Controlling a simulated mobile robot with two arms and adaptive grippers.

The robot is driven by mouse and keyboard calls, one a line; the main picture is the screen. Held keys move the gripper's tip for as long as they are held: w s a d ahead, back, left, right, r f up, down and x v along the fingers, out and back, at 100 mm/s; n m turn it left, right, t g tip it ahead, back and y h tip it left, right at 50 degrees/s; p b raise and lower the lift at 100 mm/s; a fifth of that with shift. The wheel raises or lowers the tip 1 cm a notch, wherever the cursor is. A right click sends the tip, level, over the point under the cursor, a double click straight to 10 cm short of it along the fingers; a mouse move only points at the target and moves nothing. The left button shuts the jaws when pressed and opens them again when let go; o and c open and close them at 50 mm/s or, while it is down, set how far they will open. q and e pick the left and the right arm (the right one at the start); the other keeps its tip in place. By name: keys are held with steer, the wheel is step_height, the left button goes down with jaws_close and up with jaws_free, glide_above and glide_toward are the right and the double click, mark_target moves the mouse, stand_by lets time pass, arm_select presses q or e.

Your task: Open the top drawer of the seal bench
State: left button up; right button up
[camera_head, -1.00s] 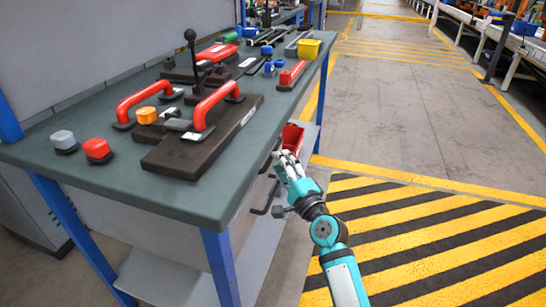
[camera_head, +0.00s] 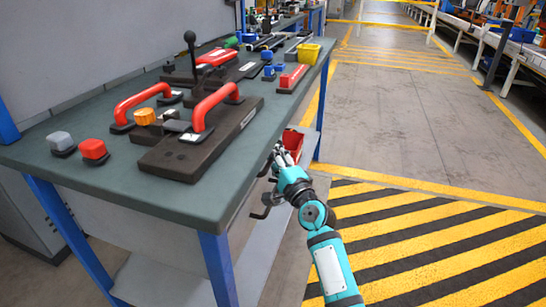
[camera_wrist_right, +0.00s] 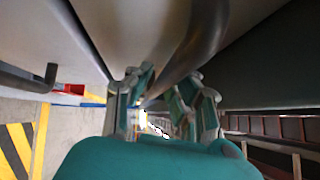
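The seal bench (camera_head: 110,185) has a dark green top and blue legs. Its drawer side faces right and is seen nearly edge-on in the head view. A dark lower handle (camera_head: 262,206) sticks out there. My right gripper (camera_head: 282,156) is at the upper handle, just under the bench top's edge, and mostly hides that handle. In the right wrist view the dark bar handle (camera_wrist_right: 205,35) runs down between the open fingers of my right gripper (camera_wrist_right: 165,85); contact is unclear. No drawer visibly stands out. My left gripper is out of view.
Red-handled fixtures (camera_head: 205,125), coloured blocks and a yellow bin (camera_head: 308,54) stand on the bench. A red bin (camera_head: 293,138) is beyond my gripper. The second handle (camera_wrist_right: 30,77) shows in the wrist view. Striped floor (camera_head: 430,240) to the right is clear.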

jaws_close()
steer(key=shift+f, duration=0.15)
